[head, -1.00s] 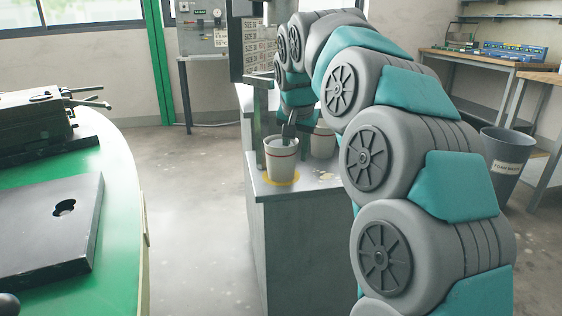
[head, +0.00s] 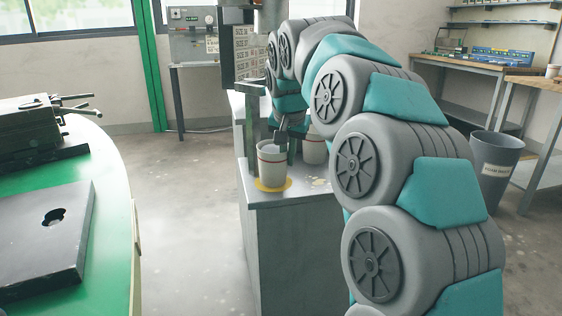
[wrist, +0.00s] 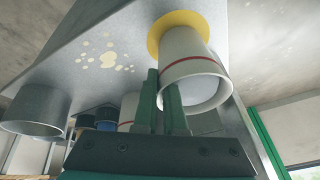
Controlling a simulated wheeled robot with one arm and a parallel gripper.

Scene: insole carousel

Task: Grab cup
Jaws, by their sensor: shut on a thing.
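A white cup with a red band (head: 272,168) is upright at the yellow disc (head: 258,186) on the near corner of the grey metal counter. My gripper (head: 283,136) reaches its rim from behind. In the wrist view, the cup (wrist: 190,62) appears upside down against the yellow disc (wrist: 154,38). My gripper (wrist: 162,85) is shut on the cup's wall, one finger outside and the other at the rim. I cannot tell whether the base is clear of the disc.
The counter (head: 300,190) has pale spots right of the disc. A metal cylinder (wrist: 35,108) shows in the wrist view. A green table (head: 110,220) is on the left, with open floor between. A grey bin (head: 494,170) stands at right.

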